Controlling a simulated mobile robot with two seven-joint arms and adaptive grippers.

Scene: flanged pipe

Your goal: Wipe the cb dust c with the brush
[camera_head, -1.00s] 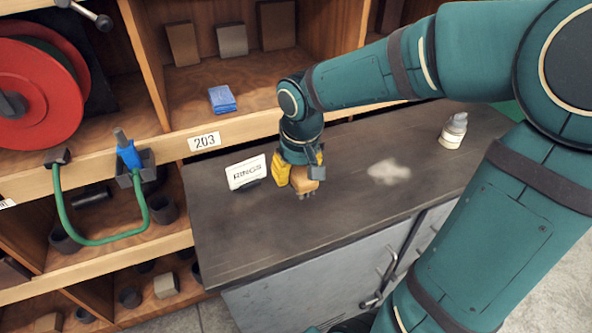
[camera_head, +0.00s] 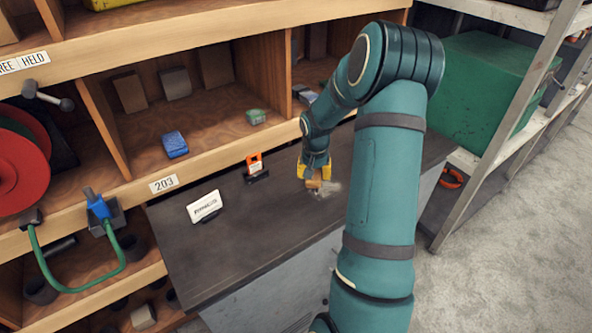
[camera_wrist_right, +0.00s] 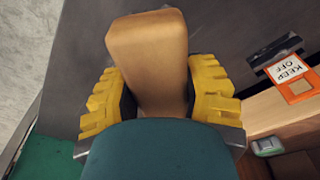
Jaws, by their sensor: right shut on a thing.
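My right gripper (camera_head: 314,174) has yellow fingers and is shut on the brush, a tan wooden block (camera_head: 313,184) held low over the dark bench top. In the right wrist view the brush (camera_wrist_right: 147,55) sits between the two yellow fingers (camera_wrist_right: 150,95); its bristle side is hidden. The pale dust patch (camera_head: 328,189) lies on the bench, at and just right of the brush in the head view. The brush overlaps its left edge in the picture; I cannot tell whether the bristles touch it. My left gripper is not in view.
The dark bench top (camera_head: 235,245) is mostly clear. A white RINGS sign (camera_head: 204,206) stands at its left, and an orange KEEP OFF sign (camera_head: 255,165) stands near the shelf edge. The wooden shelf (camera_head: 215,132) runs behind. A green box (camera_head: 480,85) is at right.

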